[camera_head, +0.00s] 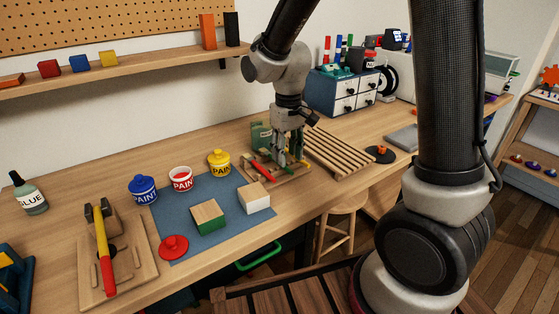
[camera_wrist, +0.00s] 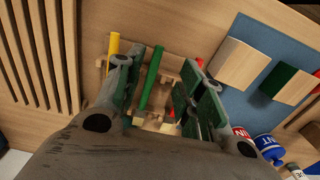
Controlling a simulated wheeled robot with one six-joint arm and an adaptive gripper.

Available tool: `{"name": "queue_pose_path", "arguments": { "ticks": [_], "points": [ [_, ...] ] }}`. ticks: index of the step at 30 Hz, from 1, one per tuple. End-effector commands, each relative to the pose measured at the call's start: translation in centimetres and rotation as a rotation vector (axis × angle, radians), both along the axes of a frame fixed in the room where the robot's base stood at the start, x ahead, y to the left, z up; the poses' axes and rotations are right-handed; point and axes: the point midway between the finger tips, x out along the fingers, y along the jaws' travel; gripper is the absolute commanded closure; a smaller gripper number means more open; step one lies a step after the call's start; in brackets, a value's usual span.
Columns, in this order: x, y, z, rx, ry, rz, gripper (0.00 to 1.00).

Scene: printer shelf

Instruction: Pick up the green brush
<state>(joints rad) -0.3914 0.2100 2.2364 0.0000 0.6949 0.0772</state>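The green brush (camera_wrist: 151,80) lies on a small wooden rack, its green handle between the two fingers of my gripper (camera_wrist: 163,72) in the wrist view. The fingers are apart, with a gap on both sides of the handle. In the head view my gripper (camera_head: 283,158) points down over the wooden rack (camera_head: 282,180); its fingers largely hide the green brush there. A yellow-handled brush (camera_wrist: 112,48) lies to the left of the green one, and a red-handled brush (camera_wrist: 199,62) is partly hidden by the right finger.
A green box (camera_head: 260,134) stands behind the rack. Paint pots, including a yellow one (camera_head: 219,163), and two-tone blocks (camera_head: 208,217) are to the left around a blue mat (camera_head: 175,238). A slatted wooden rack (camera_head: 340,150) is close on the right.

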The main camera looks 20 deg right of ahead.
Motion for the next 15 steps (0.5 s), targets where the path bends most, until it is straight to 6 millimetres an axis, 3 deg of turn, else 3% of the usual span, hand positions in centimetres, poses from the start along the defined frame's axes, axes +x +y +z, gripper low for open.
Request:
{"name": "queue_pose_path", "arguments": {
  "ticks": [9, 15],
  "points": [
    [-0.3, -0.8, -4.5, -0.001, 0.003, 0.0, 0.62],
    [-0.2, -0.7, -4.9, 0.0, 0.0, 0.0, 0.62]
  ]
}}
